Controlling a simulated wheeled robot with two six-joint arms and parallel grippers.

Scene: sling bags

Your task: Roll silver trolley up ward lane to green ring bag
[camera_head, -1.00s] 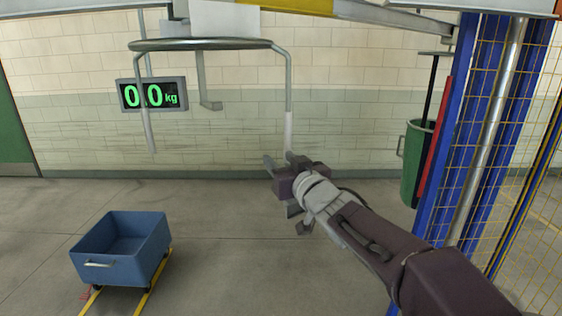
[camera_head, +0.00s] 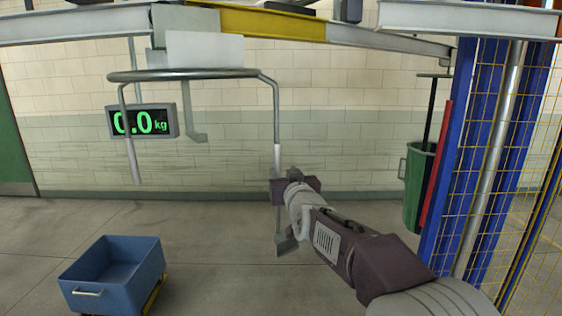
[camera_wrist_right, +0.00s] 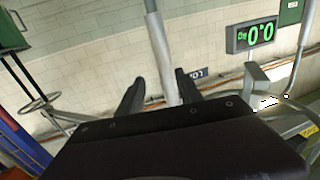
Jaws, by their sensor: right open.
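A silver tubular hanger (camera_head: 190,74), which seems to be the trolley, hangs below the overhead rail with a blank white plate (camera_head: 205,50) above it. Its right tube runs down to a pale grip section (camera_head: 277,158). My right gripper (camera_head: 280,184) is at this grip's lower end. In the right wrist view the open fingers (camera_wrist_right: 160,88) stand on either side of the silver tube (camera_wrist_right: 160,48); contact is unclear. A green bag or bin (camera_head: 418,188) hangs at the right beside a blue post. My left gripper is not in view.
The overhead rail (camera_head: 370,38) has a yellow section (camera_head: 270,22). A display (camera_head: 142,121) reads 0.0 kg. A blue tub cart (camera_head: 112,275) stands on the floor at lower left. Blue posts with yellow mesh (camera_head: 490,130) close off the right. The middle floor is clear.

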